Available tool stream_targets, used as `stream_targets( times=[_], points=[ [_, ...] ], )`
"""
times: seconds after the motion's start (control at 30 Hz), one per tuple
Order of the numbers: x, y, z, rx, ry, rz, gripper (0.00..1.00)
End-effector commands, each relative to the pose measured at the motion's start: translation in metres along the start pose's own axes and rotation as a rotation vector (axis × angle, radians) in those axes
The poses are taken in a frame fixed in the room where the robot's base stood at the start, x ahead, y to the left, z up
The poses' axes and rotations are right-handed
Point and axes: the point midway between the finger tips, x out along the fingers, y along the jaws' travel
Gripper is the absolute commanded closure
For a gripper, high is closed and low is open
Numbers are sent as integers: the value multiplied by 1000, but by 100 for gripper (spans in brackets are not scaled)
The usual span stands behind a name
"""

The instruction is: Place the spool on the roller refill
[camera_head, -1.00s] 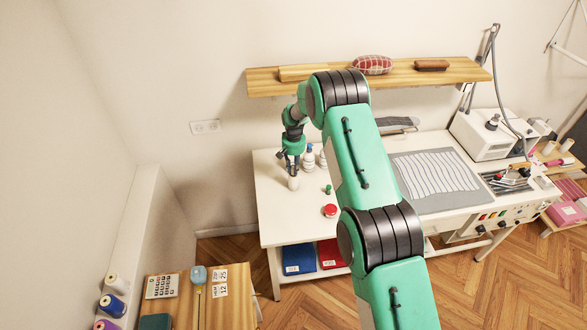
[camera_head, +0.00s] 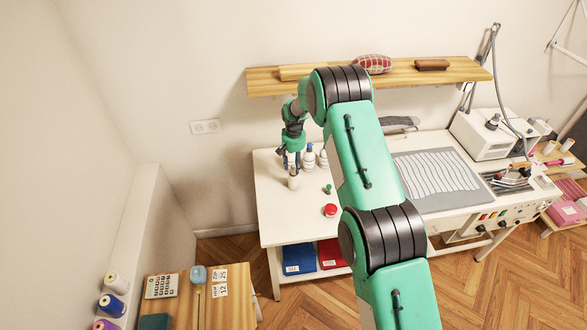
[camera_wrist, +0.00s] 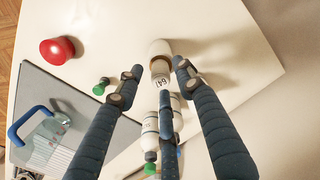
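A pale cylinder stands upright at the table's left, in line with my gripper. The wrist view shows it as two parts in line: a wide cream part, apparently the roller refill (camera_wrist: 158,48), and a white part with a printed end, apparently the spool (camera_wrist: 160,70). They seem stacked and touching; the seam is too small to judge. In the head view, the stack (camera_head: 293,183) is below my gripper (camera_head: 291,165). In the wrist view, my gripper (camera_wrist: 158,68) has its fingers spread either side of the spool, with gaps, and a third finger below. It looks open.
White bottles (camera_head: 309,158) stand just right of the stack. A small green item (camera_head: 328,189) and a red round item (camera_head: 330,210) lie nearer the front. A grey mat (camera_head: 435,180) lies further right. The table's front-left corner is clear.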

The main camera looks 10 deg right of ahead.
Motion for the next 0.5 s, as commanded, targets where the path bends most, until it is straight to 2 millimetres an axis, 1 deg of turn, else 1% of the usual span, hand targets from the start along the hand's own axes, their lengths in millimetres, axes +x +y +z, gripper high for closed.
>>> stream_targets(
  times=[0.4, 0.5],
  points=[
    [-64, 0, -2, 0, 5, -1, 63],
    [-78, 0, -1, 0, 3, -1, 63]
  ],
)
